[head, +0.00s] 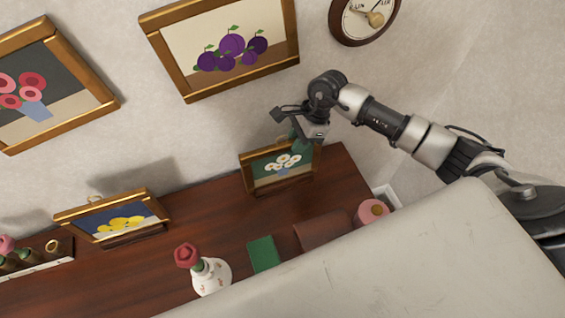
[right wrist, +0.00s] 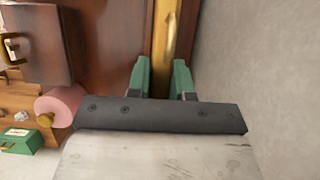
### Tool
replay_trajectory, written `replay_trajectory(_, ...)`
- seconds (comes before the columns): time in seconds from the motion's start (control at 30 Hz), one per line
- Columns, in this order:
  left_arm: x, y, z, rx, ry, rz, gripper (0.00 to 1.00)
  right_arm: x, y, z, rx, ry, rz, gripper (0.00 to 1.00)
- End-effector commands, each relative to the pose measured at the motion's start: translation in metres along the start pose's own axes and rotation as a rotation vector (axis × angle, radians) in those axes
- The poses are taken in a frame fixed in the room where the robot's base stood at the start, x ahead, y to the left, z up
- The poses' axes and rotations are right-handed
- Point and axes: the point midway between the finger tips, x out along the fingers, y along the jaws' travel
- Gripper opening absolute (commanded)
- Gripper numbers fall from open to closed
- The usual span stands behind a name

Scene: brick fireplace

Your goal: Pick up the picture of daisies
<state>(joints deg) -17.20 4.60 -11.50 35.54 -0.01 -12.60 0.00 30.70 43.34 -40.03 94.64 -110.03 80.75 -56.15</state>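The picture of daisies (head: 268,181), white flowers in a gold frame, stands upright at the right end of the dark wooden shelf in the head view. My right gripper (head: 301,144) is at its top right part, fingers pointing down. In the right wrist view, the gold frame edge (right wrist: 168,40) runs between the green fingers of my right gripper (right wrist: 161,75). They lie close on both sides with no clear gap, and look shut on it. I see no clear gap under the frame in the head view. My left gripper is not in view.
A yellow-flower picture (head: 120,222) and a white vase with a red flower (head: 210,275) stand on the wooden shelf (head: 205,205). A green box (head: 263,254) and pink roll (head: 373,212) are nearby. A plum picture (head: 230,50) and a clock (head: 362,18) hang above.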

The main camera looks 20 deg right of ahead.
Motion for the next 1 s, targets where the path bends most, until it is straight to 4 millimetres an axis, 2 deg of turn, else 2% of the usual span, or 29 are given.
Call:
replay_trajectory(0.03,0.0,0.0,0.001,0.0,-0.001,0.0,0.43,0.0,0.0,0.0,0.0,0.0,0.0,0.13)
replay_trajectory(0.1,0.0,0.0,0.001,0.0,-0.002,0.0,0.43,0.0,0.0,0.0,0.0,0.0,0.0,0.02)
replay_trajectory(0.13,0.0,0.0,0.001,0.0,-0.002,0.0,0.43,-0.001,0.0,0.0,0.0,-0.001,-0.001,0.0)
replay_trajectory(0.47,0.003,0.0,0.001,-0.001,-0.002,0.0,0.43,-0.004,-0.001,0.002,-0.001,-0.001,-0.002,0.0)
replay_trajectory(0.57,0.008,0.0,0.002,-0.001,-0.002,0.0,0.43,-0.011,-0.001,0.005,-0.002,-0.002,-0.003,0.0)
replay_trajectory(0.73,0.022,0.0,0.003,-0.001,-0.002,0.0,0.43,-0.034,-0.001,0.014,-0.004,0.0,-0.007,0.0)
replay_trajectory(0.77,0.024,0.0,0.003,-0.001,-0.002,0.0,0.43,-0.039,0.001,0.014,-0.004,0.001,-0.006,0.0)
replay_trajectory(1.0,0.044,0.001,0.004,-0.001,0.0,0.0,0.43,-0.077,0.052,-0.001,-0.001,0.007,-0.003,0.0)
